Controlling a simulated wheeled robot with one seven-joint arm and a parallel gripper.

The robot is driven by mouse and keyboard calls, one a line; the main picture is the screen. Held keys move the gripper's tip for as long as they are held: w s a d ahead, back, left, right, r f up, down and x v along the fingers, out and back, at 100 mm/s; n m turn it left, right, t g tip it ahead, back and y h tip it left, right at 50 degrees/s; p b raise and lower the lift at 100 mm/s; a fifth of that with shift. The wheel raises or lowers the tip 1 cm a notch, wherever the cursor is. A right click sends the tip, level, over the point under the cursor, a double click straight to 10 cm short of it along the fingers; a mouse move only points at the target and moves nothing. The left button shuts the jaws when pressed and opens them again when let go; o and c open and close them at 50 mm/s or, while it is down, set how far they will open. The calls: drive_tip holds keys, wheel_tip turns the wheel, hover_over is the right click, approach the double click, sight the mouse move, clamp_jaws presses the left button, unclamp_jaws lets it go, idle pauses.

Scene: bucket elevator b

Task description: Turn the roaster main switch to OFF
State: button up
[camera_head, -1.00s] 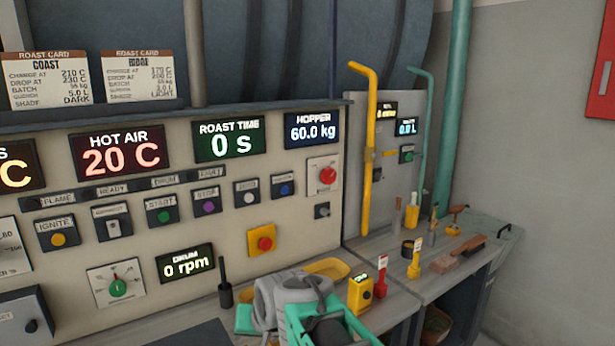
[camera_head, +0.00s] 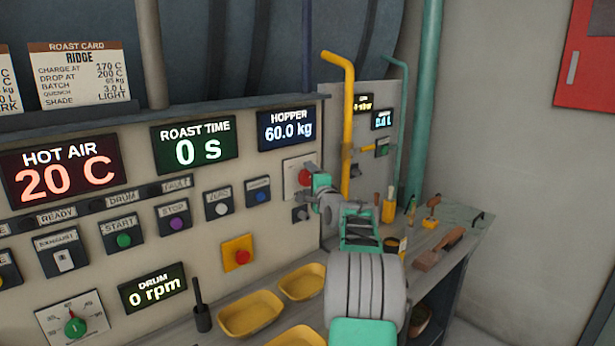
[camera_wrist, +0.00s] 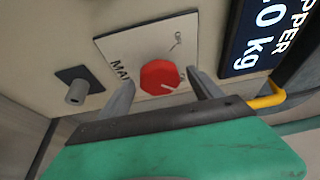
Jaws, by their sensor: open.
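The main switch is a red round knob (camera_wrist: 160,77) on a pale square plate (camera_wrist: 128,45) with partly readable "MAIN" lettering. In the wrist view my gripper (camera_wrist: 160,95) is open, with one finger on each side of the knob. Whether the fingers touch the knob cannot be told. In the head view the knob (camera_head: 304,177) shows at the right of the panel, partly hidden by my gripper (camera_head: 313,190). The knob has a pale pointer mark near its lower right edge in the wrist view.
A small grey knob (camera_wrist: 76,92) sits beside the plate. The hopper display (camera_head: 287,130) is just above. A red emergency button (camera_head: 241,256) is on a yellow plate lower left. Yellow trays (camera_head: 250,316) lie on the bench, and a yellow pipe (camera_head: 347,120) rises to the right.

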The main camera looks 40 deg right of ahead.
drive_tip(key=shift+w, duration=0.3)
drive_tip(key=shift+c, duration=0.4)
drive_tip(key=c, duration=1.3)
